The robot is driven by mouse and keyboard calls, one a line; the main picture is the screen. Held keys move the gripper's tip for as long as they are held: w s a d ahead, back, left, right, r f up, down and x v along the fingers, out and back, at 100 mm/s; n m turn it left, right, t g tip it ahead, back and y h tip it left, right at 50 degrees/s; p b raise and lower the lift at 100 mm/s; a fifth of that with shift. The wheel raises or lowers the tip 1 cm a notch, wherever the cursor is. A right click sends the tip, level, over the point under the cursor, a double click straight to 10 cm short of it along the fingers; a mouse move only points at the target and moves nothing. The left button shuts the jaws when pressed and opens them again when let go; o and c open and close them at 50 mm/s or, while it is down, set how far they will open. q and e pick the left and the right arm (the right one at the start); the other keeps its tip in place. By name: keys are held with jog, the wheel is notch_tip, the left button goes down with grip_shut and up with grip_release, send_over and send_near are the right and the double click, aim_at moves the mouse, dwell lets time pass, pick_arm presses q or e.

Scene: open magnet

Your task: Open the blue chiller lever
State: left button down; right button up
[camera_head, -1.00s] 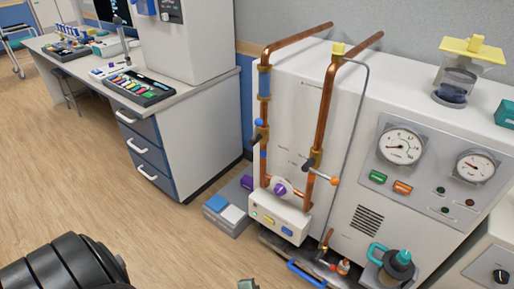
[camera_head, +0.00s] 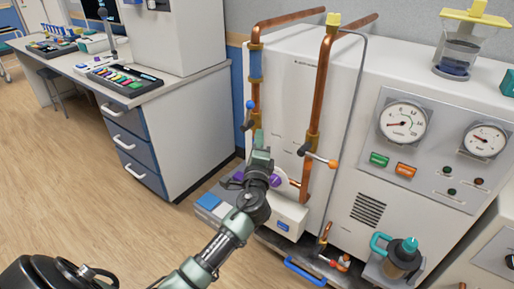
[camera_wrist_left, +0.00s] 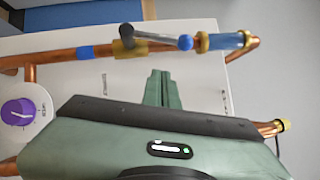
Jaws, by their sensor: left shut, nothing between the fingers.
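The blue chiller lever has a blue ball knob (camera_head: 250,104) beside the left copper pipe in the head view. In the left wrist view its grey arm (camera_wrist_left: 157,38) runs from a brass valve (camera_wrist_left: 128,48) to the blue ball, roughly along the pipe. My left gripper (camera_head: 259,138) is just below the lever and in front of the machine in the head view. Its fingers (camera_wrist_left: 158,90) are shut and empty, and appear apart from the lever in the left wrist view. The gripper hides part of the lower left pipe. My right gripper is not in view.
The right copper pipe (camera_head: 319,90) carries an orange-tipped lever (camera_head: 320,158) close by. A purple knob (camera_wrist_left: 18,112) is near the lower pipe. The white machine (camera_head: 345,200) with gauges stands behind the pipes. Open floor (camera_head: 90,200) lies left.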

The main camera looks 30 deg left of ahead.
aim_at(247, 114)
pick_arm(q)
jog(key=shift+w+a+r, duration=0.25)
jog(key=shift+w+a, duration=0.5)
jog(key=shift+a, duration=0.15)
jog(key=shift+w+a+r, duration=0.25)
jog(key=shift+w+a, duration=0.5)
jog(key=shift+a, duration=0.2)
jog(key=shift+w+a+r, duration=0.25)
jog(key=shift+w+a, duration=0.5)
jog(key=shift+a, duration=0.15)
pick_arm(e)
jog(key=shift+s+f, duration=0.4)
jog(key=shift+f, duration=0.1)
pick_arm(q)
jog(key=shift+a+r+p, duration=0.35)
jog(key=shift+a+r, duration=0.25)
jog(key=shift+a, duration=0.25)
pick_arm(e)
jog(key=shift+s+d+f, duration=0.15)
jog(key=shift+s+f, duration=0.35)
pick_arm(q)
jog(key=shift+f, duration=0.1)
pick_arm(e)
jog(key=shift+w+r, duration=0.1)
